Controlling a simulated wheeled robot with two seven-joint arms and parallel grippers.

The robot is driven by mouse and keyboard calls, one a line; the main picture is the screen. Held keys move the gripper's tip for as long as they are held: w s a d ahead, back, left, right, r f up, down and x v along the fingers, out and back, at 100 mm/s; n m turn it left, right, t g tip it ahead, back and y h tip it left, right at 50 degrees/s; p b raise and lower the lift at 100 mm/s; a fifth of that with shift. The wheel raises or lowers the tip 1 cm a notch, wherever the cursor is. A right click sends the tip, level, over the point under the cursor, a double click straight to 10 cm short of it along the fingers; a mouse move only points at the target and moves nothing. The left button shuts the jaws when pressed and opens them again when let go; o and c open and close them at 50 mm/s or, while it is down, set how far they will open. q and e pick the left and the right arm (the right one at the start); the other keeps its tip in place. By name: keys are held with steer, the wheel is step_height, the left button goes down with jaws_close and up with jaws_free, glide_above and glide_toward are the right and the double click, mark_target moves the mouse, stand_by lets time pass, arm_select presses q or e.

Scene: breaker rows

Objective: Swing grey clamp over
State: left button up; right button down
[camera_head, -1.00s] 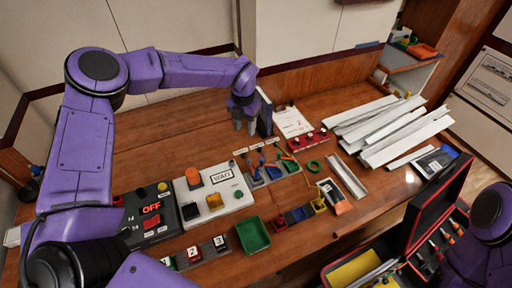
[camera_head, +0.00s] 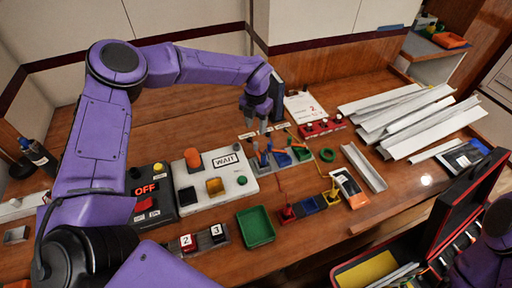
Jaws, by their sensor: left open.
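My left gripper (camera_head: 256,126) is open, with its fingers pointing down just behind and above a row of small coloured clamps on the wooden table. Small orange and blue upright pieces stand at the row. The fingers appear empty and apart from the row. My right arm shows only in part at the lower right corner; its gripper is out of view.
A white WAIT box (camera_head: 236,181) and a black OFF box (camera_head: 148,190) stand left of the row. White channel strips (camera_head: 405,115) lie right. An open red toolbox (camera_head: 440,225) stands lower right.

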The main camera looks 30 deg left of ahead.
mark_target(256, 143)
arm_select(q)
step_height(256, 143, down, 8)
steer(key=shift+f+p, duration=0.15)
steer(key=shift+p, duration=1)
steer(key=shift+s+f, duration=0.1)
steer(key=shift+f, duration=0.5)
jaws_close()
